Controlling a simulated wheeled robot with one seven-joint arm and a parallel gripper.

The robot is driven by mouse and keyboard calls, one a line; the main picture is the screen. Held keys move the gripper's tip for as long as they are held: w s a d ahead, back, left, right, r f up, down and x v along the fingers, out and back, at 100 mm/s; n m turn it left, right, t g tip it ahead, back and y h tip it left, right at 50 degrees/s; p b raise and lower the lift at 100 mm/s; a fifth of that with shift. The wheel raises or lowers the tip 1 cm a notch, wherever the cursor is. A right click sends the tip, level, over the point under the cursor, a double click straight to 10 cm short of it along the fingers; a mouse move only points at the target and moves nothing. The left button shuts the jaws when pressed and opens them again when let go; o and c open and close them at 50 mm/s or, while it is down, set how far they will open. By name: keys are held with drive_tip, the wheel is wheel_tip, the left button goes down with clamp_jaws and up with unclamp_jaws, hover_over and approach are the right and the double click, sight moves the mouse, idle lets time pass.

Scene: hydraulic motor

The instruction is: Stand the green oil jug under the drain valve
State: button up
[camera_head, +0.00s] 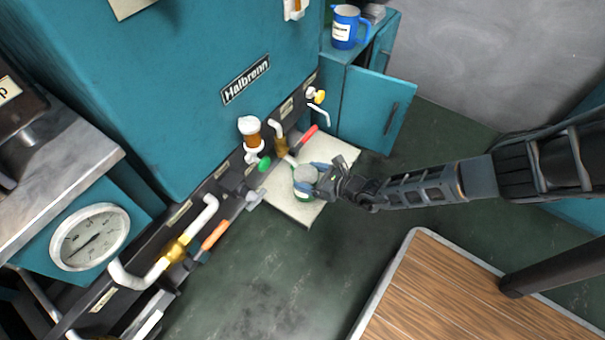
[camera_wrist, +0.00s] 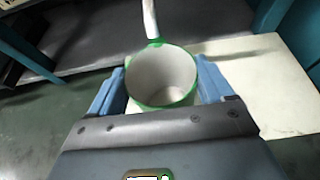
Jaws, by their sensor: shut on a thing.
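The green oil jug (camera_head: 303,190) is upright with an open top and a white inside; it also shows in the wrist view (camera_wrist: 162,76). My gripper (camera_head: 317,181) is shut on it, one blue finger on each side in the wrist view (camera_wrist: 162,88). The jug is over a cream board (camera_head: 283,206); I cannot tell whether it touches. A brass valve (camera_head: 281,147) with a red handle (camera_head: 309,133), probably the drain valve, is just up and left of the jug. In the wrist view a white pipe (camera_wrist: 150,18) ends at the jug's far rim.
A teal machine (camera_head: 190,80) with pipes and a green knob (camera_head: 264,164) stands at left. A wooden-topped platform (camera_head: 455,300) is lower right. Green floor is clear between.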

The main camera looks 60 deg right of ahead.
drive_tip(key=w, duration=0.3)
drive_tip(key=shift+a+f+b, duration=0.1)
drive_tip(key=shift+a+b, duration=0.05)
drive_tip(key=shift+b, duration=0.2)
drive_tip(key=shift+s, duration=0.15)
drive_tip(key=o, duration=1.7)
drive_tip(key=shift+f, duration=0.1)
drive_tip(key=p+v, duration=0.5)
drive_tip(key=v, duration=0.7)
